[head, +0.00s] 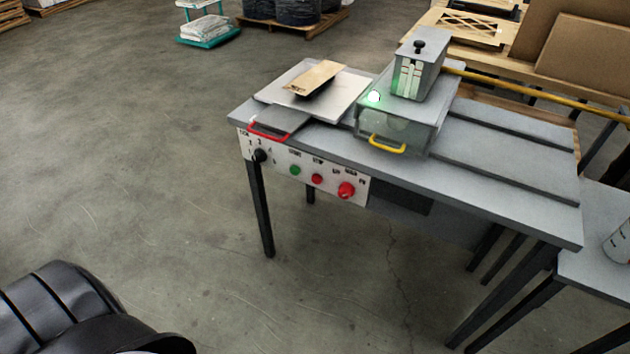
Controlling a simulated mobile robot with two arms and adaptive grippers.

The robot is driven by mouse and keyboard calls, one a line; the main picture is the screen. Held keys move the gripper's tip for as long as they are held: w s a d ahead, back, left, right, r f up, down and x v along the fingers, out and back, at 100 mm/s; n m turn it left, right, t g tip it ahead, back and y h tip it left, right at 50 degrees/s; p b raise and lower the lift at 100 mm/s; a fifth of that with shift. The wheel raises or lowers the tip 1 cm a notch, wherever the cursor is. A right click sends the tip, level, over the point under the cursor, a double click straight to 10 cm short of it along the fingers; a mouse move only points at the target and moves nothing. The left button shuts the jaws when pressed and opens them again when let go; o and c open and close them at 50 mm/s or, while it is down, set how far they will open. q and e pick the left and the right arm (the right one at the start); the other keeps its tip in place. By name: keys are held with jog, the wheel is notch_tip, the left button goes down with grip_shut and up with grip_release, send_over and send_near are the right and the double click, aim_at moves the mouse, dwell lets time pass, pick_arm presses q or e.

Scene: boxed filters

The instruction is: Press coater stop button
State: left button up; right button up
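The coater (425,160) is a grey table-like machine right of centre. On its front left is a white control panel (270,172). The panel carries a black knob (261,156), a green button (295,170), a smaller red button (317,179) and a larger red knob or button (346,190). A light (373,96) glows whitish green on top of the machine. Neither of my grippers is in view.
A grey box with a yellow handle (387,144) and a red handle (268,132) sit along the machine's near edge. A brown board (315,78) lies on a pale plate. Another grey table (600,285) stands at right. The floor (130,150) left of the machine is clear.

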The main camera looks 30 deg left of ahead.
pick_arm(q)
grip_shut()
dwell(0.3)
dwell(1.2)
